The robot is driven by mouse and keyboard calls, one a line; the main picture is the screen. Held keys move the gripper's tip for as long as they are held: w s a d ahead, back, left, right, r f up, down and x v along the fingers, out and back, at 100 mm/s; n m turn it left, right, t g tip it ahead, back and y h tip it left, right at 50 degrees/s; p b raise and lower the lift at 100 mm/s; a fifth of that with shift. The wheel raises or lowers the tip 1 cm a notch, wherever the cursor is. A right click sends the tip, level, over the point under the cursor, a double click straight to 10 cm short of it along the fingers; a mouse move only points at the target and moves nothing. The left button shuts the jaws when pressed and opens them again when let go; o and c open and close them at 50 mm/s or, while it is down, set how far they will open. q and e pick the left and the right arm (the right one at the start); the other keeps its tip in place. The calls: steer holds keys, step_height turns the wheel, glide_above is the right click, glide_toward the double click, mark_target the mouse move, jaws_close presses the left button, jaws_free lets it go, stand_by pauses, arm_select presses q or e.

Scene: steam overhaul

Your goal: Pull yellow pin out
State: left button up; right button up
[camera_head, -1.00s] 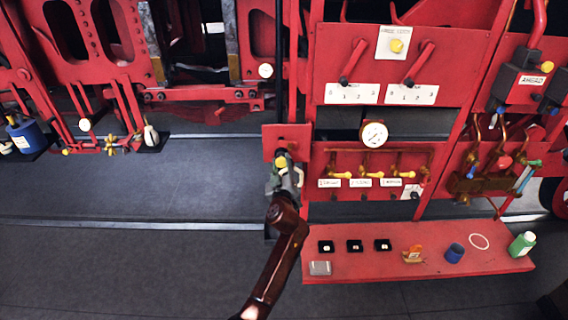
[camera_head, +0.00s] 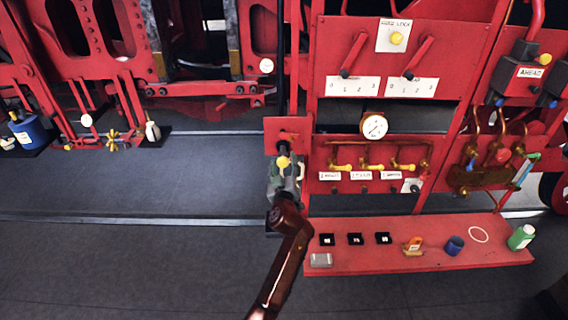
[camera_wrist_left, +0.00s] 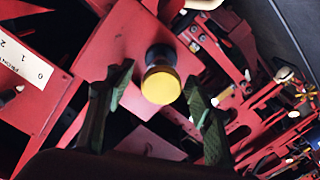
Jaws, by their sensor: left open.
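The yellow pin (camera_head: 283,162) has a round yellow knob and stands out from a red bracket plate (camera_head: 299,126) left of the control panel. In the left wrist view the yellow knob (camera_wrist_left: 161,86) is near the middle, with a black collar behind it against the red plate. My left gripper (camera_head: 285,178) is at the pin. Its two dark green fingers (camera_wrist_left: 158,98) are open, one on each side of the knob, with a visible gap on both sides. My right gripper is not in view.
A red panel with levers, a gauge (camera_head: 374,125) and yellow-handled valves stands just right of the pin. Below it a red shelf (camera_head: 460,262) holds small black boxes, a blue cup (camera_head: 454,246) and a green bottle (camera_head: 521,237). The grey floor (camera_head: 130,190) at left is clear.

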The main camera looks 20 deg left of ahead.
arm_select(q)
steer(key=shift+a, duration=0.1)
steer(key=shift+r, duration=0.15)
step_height(320, 180, up, 10)
steer(key=shift+f, duration=0.15)
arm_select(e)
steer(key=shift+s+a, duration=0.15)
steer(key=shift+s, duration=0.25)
